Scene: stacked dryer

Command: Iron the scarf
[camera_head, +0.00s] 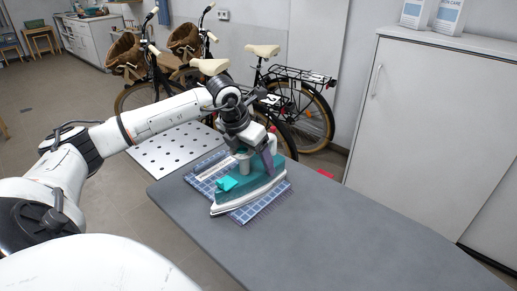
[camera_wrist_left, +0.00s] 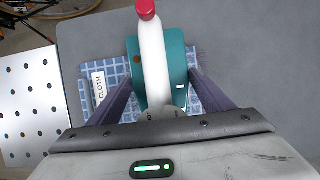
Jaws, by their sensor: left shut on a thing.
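A teal and white iron (camera_head: 248,192) rests on or just above the blue checked scarf (camera_head: 238,215) on the ironing board. My left gripper (camera_head: 256,160) is shut on the iron's handle from above. In the left wrist view the iron's white handle (camera_wrist_left: 153,60) with a red end lies between the two purple fingers. The middle of the scarf is hidden under the iron. My right gripper is not in view.
The grey ironing board (camera_head: 330,235) is clear at its front and right. A perforated white plate (camera_head: 175,155) adjoins its far left side. Bicycles (camera_head: 300,110) stand behind, and a white cabinet (camera_head: 440,120) stands at the right.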

